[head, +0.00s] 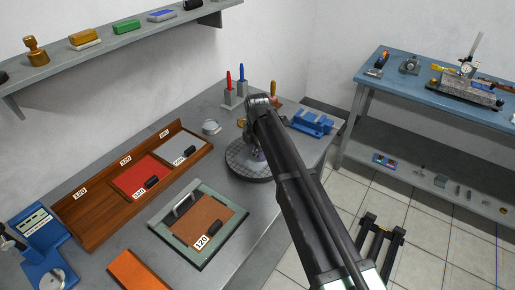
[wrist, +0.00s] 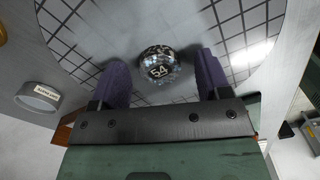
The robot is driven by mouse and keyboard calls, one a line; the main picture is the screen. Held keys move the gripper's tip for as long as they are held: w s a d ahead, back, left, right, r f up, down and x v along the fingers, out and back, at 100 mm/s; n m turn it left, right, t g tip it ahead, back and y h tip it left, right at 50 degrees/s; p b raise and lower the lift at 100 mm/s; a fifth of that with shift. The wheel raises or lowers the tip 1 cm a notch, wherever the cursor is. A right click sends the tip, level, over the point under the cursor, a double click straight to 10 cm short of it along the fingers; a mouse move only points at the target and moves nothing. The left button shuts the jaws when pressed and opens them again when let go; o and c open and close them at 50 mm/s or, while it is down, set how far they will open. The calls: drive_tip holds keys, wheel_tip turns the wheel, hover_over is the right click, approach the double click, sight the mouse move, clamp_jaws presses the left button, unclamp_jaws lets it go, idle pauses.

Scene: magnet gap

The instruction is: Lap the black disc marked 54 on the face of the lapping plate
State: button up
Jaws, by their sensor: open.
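The black disc marked 54 (wrist: 158,68) lies on the face of the round lapping plate (wrist: 92,18), which is grey with a grid of grooves. In the wrist view the disc is between the purple fingers of my gripper (wrist: 158,78), which is open, with a gap on each side of the disc. In the head view the lapping plate (head: 238,163) stands on the grey bench. My arm covers part of the plate there and hides the disc.
A blue vise (head: 312,123) stands behind the plate at right. A small round container (wrist: 38,96), also seen in the head view (head: 211,127), is left of it. A wooden rack (head: 95,221) with coloured sheets and a green-framed board (head: 178,257) fill the bench's left.

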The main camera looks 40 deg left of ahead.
wheel_tip(320, 180, up, 11)
drive_tip(key=p, duration=1)
drive_tip(key=shift+p, duration=0.4)
drive_tip(key=shift+f, duration=0.1)
drive_tip(key=s+d+m, duration=0.2)
drive_tip(key=d+m, duration=0.8)
drive_tip(key=d, duration=0.9)
drive_tip(key=s+d+m, duration=0.2)
drive_tip(key=d+m, duration=0.9)
drive_tip(key=d, duration=0.9)
drive_tip(key=s+d+m, duration=0.2)
drive_tip(key=d+m, duration=0.9)
drive_tip(key=d, duration=0.9)
drive_tip(key=shift+s+d, duration=0.25)
drive_tip(key=shift+s, duration=0.05)
